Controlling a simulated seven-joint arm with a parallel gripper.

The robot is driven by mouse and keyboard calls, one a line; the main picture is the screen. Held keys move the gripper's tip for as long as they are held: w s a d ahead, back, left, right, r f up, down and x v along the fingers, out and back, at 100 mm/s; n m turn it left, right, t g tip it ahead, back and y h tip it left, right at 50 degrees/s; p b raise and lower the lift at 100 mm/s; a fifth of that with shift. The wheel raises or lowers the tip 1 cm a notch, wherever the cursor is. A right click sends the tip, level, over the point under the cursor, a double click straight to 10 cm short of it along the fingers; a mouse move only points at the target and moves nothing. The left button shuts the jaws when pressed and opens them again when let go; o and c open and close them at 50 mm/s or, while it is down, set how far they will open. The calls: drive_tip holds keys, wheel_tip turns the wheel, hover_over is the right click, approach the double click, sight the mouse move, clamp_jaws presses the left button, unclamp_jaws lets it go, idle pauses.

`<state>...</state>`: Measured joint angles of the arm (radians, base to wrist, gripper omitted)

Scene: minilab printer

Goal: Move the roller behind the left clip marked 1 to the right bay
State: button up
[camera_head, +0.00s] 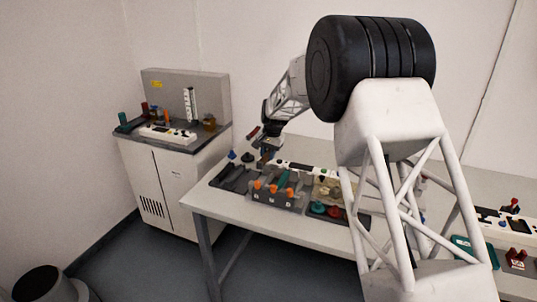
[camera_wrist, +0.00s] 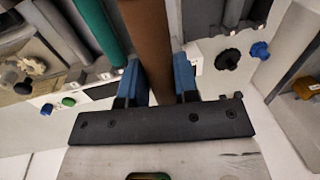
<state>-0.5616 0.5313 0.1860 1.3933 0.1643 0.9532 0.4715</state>
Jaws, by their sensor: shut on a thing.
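My gripper (camera_wrist: 157,80) has blue fingers and is shut on a brown roller (camera_wrist: 150,35) in the wrist view. The roller runs up out of the top of that view, so its far end is hidden. In the head view my gripper (camera_head: 266,150) is above the back left of a grey rack (camera_head: 276,203), with the brown roller (camera_head: 263,161) below it. Several orange clips (camera_head: 272,189) stand along the rack front; their marks are too small to read. A teal roller (camera_head: 283,180) lies in the rack. It also shows left of the brown roller in the wrist view (camera_wrist: 98,28).
A dark tray (camera_head: 228,182) lies left of the rack. A tan tray (camera_head: 326,190) and round teal and red parts (camera_head: 318,208) lie to its right. My own arm hides the table's right middle.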

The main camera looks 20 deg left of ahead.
hover_over(248, 180)
drive_tip(key=shift+d+f, duration=0.15)
drive_tip(key=shift+f, duration=1.3)
drive_tip(key=shift+f, duration=0.15)
drive_tip(key=shift+f, duration=2.65)
drive_tip(key=shift+f, duration=0.75)
drive_tip(key=shift+f, duration=0.35)
drive_tip(key=shift+f, duration=0.9)
drive_tip(key=o, duration=1)
drive_tip(key=shift+o, duration=0.2)
drive_tip(key=shift+r, duration=0.1)
